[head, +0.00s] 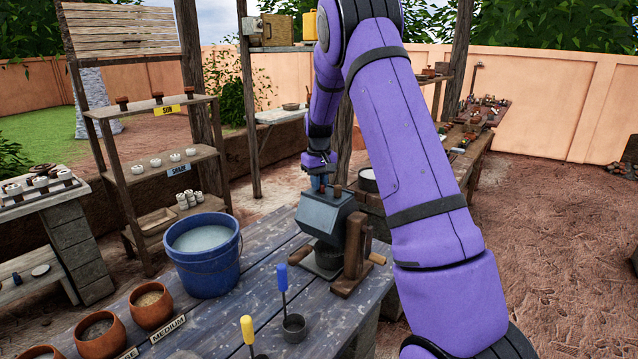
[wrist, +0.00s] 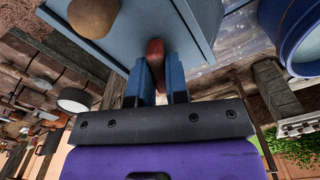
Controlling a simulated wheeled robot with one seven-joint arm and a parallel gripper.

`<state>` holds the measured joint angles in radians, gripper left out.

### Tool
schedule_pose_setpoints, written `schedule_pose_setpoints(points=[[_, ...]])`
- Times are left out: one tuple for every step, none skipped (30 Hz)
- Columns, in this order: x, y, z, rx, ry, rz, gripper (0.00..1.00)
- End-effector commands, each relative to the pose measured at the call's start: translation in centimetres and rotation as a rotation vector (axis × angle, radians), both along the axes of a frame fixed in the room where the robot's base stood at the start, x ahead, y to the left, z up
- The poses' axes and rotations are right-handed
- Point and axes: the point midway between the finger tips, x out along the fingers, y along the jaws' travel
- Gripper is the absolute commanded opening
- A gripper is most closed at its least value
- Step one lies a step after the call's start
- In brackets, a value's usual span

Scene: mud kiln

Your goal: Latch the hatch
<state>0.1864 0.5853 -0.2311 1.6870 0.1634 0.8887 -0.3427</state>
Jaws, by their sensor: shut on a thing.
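A grey-blue metal box (head: 325,215) with a sloping front stands on a wooden stand near the back of the plank table; its face (wrist: 130,50) fills the top of the wrist view. I cannot tell which panel is the hatch. My gripper (head: 320,186) is at the top of the box, with its blue fingers (wrist: 157,66) shut on a red-brown handle (wrist: 155,48) at the box's edge. A round wooden knob (wrist: 93,15) sits beside the handle on the same box. The latch's state is not clear, and my arm covers part of the area to the right.
A blue bucket (head: 205,262) stands left of the box. A wooden crank handle (head: 358,250) is at the box's right. A blue-handled tool in a small cup (head: 293,327) and a yellow-handled one (head: 247,330) stand in front. Clay bowls (head: 152,308) line the table's left edge.

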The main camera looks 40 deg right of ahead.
Motion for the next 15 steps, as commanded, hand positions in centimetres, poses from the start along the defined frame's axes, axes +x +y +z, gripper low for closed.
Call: schedule_pose_setpoints(points=[[0.02,0.01,0.03,0.000,-0.001,-0.045,0.00],[0.02,0.01,0.03,0.000,-0.001,-0.073,0.00],[0.02,0.02,0.03,0.000,-0.001,-0.111,0.00],[0.03,0.02,0.03,0.000,-0.001,-0.140,0.00],[0.03,0.03,0.03,0.000,-0.001,-0.168,0.00],[0.03,0.03,0.03,0.000,-0.001,-0.206,0.00],[0.03,0.03,0.03,0.000,-0.001,-0.234,0.00],[0.02,0.02,0.03,0.000,-0.001,-0.263,0.00],[0.02,0.00,0.03,-0.001,-0.001,-0.301,0.00],[0.02,-0.02,0.03,-0.001,-0.001,-0.330,0.00],[0.02,-0.02,0.03,-0.001,-0.001,-0.359,0.00],[0.03,0.00,0.03,0.000,-0.001,-0.397,0.00],[0.03,0.03,0.03,0.000,-0.001,-0.425,0.00],[0.05,0.04,0.02,0.000,-0.001,-0.454,0.00],[0.05,0.05,0.02,0.000,-0.001,-0.492,0.00]])
